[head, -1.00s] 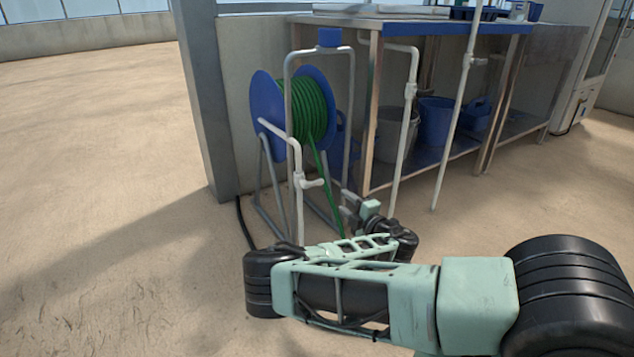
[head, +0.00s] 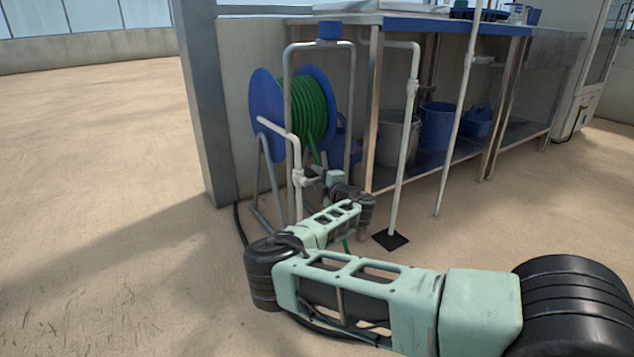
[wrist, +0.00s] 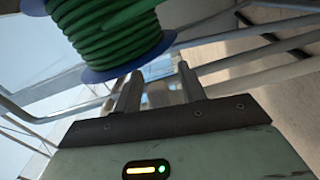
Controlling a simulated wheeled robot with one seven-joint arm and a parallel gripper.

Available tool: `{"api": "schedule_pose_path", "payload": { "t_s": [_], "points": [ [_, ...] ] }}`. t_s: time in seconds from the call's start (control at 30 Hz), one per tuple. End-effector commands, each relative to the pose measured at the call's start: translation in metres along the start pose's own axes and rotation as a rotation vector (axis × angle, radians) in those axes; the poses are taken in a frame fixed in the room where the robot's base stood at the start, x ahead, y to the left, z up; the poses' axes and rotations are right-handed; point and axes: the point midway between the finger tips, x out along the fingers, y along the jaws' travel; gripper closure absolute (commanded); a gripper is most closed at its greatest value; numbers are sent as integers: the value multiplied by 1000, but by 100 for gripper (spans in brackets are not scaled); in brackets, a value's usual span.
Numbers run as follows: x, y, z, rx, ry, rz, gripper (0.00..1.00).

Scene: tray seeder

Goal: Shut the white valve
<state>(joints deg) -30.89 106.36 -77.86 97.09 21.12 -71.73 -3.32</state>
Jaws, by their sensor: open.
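The white valve (head: 299,178) sits on an upright white pipe (head: 298,205) in front of the hose reel in the head view. My gripper (head: 313,176) is just right of the valve, at about its height. Its two fingers are apart in the wrist view (wrist: 158,84), and nothing is clearly held between them. The valve's handle is mostly hidden by or merged with the gripper in the head view, so I cannot tell its angle or whether the fingers touch it. I cannot make out the valve in the wrist view.
A blue reel (head: 265,105) with green hose (head: 309,110) stands close behind, inside a grey pipe frame (head: 288,75). A second white pipe (head: 402,150) stands right on a black foot (head: 391,239). The bench (head: 505,95) is behind; the left floor is clear.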

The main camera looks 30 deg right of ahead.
Motion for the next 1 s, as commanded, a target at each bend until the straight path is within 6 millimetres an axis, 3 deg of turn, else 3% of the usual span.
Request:
{"api": "schedule_pose_path", "payload": {
  "t_s": [0.23,0.37,0.4,1.0],
  "points": [
    [1,1,0,0,0,0,59],
    [0,1,0,0,0,0,95],
    [0,0,0,0,0,0,100],
    [0,8,-1,-134,0,1,100]
  ]
}}
